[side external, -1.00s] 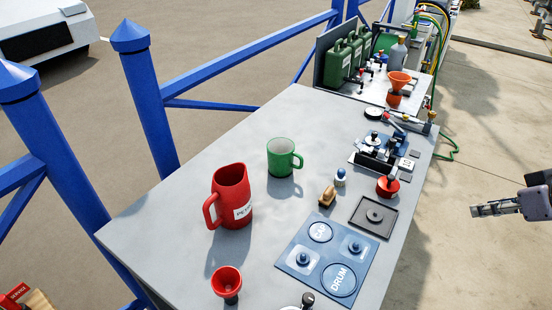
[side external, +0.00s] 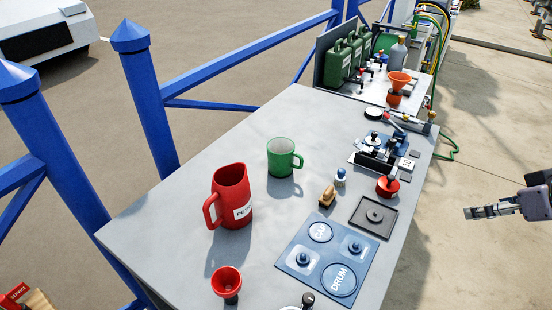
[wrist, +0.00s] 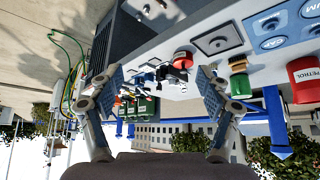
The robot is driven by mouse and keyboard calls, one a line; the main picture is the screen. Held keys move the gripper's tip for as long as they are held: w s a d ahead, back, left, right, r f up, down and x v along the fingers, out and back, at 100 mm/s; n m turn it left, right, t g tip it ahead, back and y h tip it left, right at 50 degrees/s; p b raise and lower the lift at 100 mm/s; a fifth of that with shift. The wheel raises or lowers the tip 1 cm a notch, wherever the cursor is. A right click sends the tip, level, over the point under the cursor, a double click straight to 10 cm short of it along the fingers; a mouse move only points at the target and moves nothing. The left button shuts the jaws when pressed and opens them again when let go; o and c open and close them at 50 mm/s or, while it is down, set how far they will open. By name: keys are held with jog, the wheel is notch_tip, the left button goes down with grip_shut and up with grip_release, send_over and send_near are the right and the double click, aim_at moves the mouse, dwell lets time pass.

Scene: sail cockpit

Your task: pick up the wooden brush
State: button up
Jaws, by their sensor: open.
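The wooden brush (side external: 327,196) is a small tan piece with a dark base. It stands on the grey table between the green mug (side external: 284,157) and the blue panel.
A white-and-blue bottle (side external: 340,178) stands close beside the brush. A red jug (side external: 232,192), red funnel (side external: 227,283), blue panel (side external: 320,262) and dark square tray (side external: 360,226) are nearby. A valve assembly (side external: 381,150) stands behind. Bare table (side external: 165,215) lies left of the jug.

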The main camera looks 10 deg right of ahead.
jog(key=w+a+r+n+g, duration=0.2)
jog(key=w+a+r, duration=0.2)
jog(key=w, duration=0.2)
jog(key=n+g, duration=0.5)
jog(key=n, duration=0.2)
send_over(329, 190)
notch_tip(329, 190, down, 6)
notch_tip(329, 190, down, 10)
jog(key=shift+c, duration=0.4)
jog(key=c, duration=1.2)
